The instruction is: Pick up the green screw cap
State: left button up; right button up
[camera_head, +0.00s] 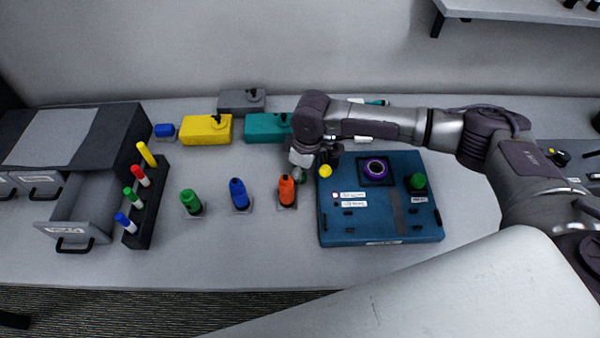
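A green cap-like piece (191,201) stands on a small grey square at the left end of a row on the table. A blue one (239,194) and an orange one (287,190) stand to its right. A second green rounded piece (417,182) sits on the right part of the blue board (370,228). I cannot tell for sure which green piece is the screw cap. My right gripper (309,172) points down between the orange piece and the board's left edge, apart from both larger green pieces. My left gripper is out of view.
At left an open drawer (82,215) stands beside a black rack (147,206) of coloured markers. Yellow (205,131), teal (262,127) and grey (240,102) boxes stand at the back. The table front left of the board is clear.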

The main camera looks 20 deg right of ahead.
jog(key=c, duration=0.8)
jog(key=shift+r, duration=0.1)
jog(key=shift+c, duration=0.2)
